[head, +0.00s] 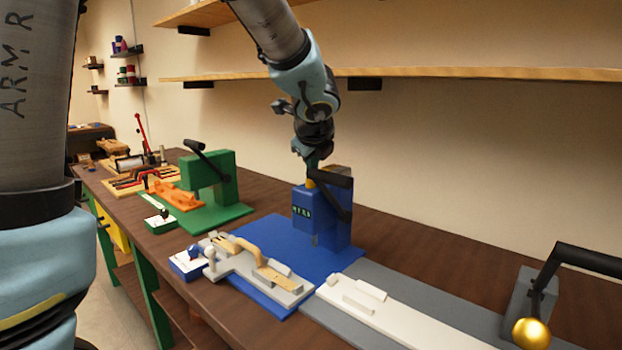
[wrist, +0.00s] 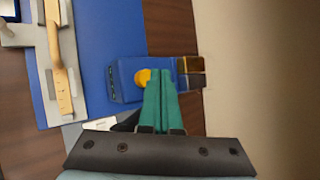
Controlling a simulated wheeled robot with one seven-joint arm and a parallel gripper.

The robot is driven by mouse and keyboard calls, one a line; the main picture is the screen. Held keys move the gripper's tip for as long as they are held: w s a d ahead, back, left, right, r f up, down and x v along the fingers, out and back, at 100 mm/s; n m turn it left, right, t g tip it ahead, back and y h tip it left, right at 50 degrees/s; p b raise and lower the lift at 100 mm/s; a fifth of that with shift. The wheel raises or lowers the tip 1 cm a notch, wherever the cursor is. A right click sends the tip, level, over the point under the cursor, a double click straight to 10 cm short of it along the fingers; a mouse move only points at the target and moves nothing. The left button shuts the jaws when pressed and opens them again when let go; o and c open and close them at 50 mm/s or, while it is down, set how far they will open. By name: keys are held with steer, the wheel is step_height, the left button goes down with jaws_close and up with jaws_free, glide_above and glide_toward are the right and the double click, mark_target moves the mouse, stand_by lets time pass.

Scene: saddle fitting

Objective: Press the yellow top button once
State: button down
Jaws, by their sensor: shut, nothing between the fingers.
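The yellow top button (wrist: 143,77) sits on top of the blue machine (wrist: 127,68). In the head view a bit of yellow (head: 311,184) shows at the top of the blue machine (head: 318,215), just below my gripper. My gripper (wrist: 160,74) has its green fingers shut together and empty. In the wrist view the fingertips lie just right of the button and cover part of its edge. In the head view my gripper (head: 312,164) is directly above the machine's top. I cannot tell whether the fingertips touch the button.
A black lever (head: 331,178) stands at the machine's right side, close to my gripper. A grey fixture with a wooden piece (head: 240,250) lies in front on the blue base. A green machine (head: 210,180) stands to the left. A wooden shelf (head: 430,73) runs behind my arm.

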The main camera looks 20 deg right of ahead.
step_height(320, 180, up, 5)
steer(key=p, duration=0.4)
steer(key=shift+r+p, duration=0.15)
steer(key=shift+p, duration=0.25)
stand_by(0.4)
steer(key=a+f+n+g+y, duration=0.2)
steer(key=a+f+n, duration=0.4)
steer(key=a, duration=0.4)
steer(key=a+f+n+g+y, duration=0.1)
steer(key=a+f+n, duration=0.3)
steer(key=a+n, duration=0.5)
steer(key=s+a+f+n+g, duration=0.4)
steer(key=s+a+f+n, duration=0.2)
steer(key=s+a+n, duration=0.5)
steer(key=a+n, duration=0.2)
steer(key=n, duration=0.2)
steer(key=shift+a+f, duration=0.15)
steer(key=shift+a, duration=0.1)
